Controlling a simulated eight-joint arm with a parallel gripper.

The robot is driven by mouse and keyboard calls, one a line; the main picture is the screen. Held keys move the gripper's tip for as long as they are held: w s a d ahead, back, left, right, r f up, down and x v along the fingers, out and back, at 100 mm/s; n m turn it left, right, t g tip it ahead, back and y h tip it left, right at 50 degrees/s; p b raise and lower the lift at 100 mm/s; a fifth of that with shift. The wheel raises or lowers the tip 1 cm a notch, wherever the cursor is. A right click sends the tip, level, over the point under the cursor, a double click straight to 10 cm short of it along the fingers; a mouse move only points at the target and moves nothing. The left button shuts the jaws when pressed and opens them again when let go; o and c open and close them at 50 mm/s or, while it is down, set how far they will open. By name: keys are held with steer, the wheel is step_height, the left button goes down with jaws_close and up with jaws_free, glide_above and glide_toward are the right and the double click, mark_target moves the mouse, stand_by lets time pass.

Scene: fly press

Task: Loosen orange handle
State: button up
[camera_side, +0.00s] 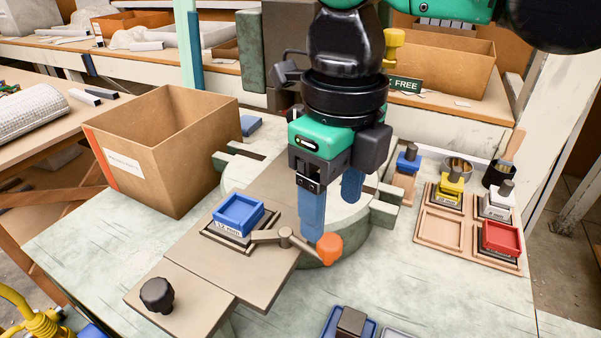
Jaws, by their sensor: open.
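The orange handle (329,249) is a rounded knob on the end of a brown metal lever, low and right of the picture's middle. The right finger is farther back, over the round pale base.
A large cardboard box (165,150) stands left. A wooden rack (438,236) with yellow, white and red blocks is at right. A black knob (157,295) stands on the plate at front left. Bench space at lower right is mostly clear.

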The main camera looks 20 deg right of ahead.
mark_target(322, 256)
steer(key=shift+r, duration=0.4)
steer(key=shift+r+m, duration=0.1)
steer(key=shift+m, duration=0.2)
steer(key=c, duration=0.6)
steer(key=shift+s+a+r+m, duration=0.15)
steer(key=shift+s+r+m, duration=0.05)
steer(key=shift+m, duration=0.7)
steer(key=c, duration=0.3)
steer(key=m, duration=0.2)
steer(key=r+m+g+y, duration=0.1)
steer(key=m, duration=0.2)
steer(key=s+a+r+m+g, duration=0.1)
steer(key=m, duration=0.2)
steer(key=shift+s+r+y, duration=0.1)
steer(key=shift+r+y, duration=0.15)
steer(key=shift+y, duration=0.15)
jaws_close()
steer(key=f+m, duration=0.1)
steer(key=f, duration=0.1)
steer(key=f+m, duration=0.1)
steer(key=f, duration=0.2)
steer(key=f+m+g, duration=0.1)
steer(key=f+m, duration=0.1)
steer(key=f, duration=0.1)
steer(key=shift+s+a+f+y, duration=0.15)
steer(key=shift+s+a+y, duration=0.15)
steer(key=shift+s+y, duration=0.1)
steer(key=shift+w+d, duration=0.35)
